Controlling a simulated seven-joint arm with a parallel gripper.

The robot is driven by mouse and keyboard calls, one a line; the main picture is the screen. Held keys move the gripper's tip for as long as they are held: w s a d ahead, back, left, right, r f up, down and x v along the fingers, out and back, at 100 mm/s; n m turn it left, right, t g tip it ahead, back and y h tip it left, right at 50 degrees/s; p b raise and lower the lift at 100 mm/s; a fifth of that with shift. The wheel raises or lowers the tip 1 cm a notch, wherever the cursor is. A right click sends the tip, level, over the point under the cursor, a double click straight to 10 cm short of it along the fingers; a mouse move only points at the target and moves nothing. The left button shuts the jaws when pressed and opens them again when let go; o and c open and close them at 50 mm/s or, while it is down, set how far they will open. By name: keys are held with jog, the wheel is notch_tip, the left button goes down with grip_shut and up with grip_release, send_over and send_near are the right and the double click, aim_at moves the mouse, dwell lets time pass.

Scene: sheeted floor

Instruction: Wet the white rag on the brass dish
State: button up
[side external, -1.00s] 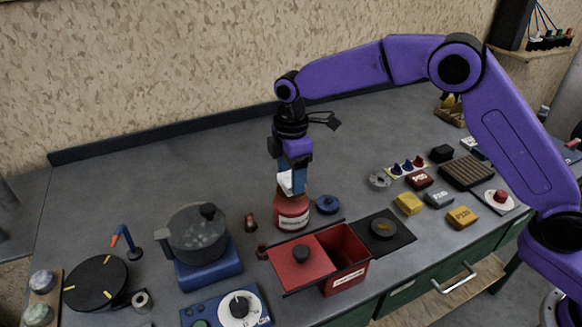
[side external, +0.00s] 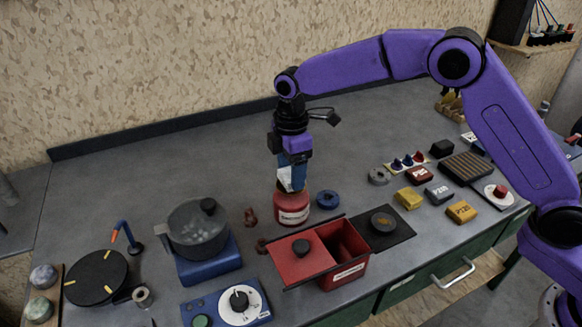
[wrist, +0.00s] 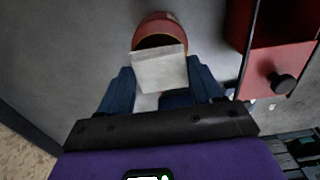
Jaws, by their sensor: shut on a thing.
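My gripper (side external: 291,165), with blue fingers, points down over a red can (side external: 293,212) with a white label. It is shut on the white rag (side external: 286,182), whose lower end is at the can's top. In the wrist view the rag (wrist: 160,70) shows as a pale square between the fingers (wrist: 160,88), with the red can (wrist: 150,24) behind it. The brass dish at the can's top is mostly hidden by the rag and fingers. I cannot tell whether the rag presses on it or is wet.
A red bin (side external: 343,272) with a black-knobbed lid (side external: 287,262) stands in front right of the can. A pot (side external: 197,238) on a blue base is at left. A blue ring (side external: 327,200) lies close to the can's right. The bench behind is clear.

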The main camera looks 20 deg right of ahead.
jog(key=shift+f, duration=1.05)
dwell(2.0)
jog(key=shift+r, duration=3.55)
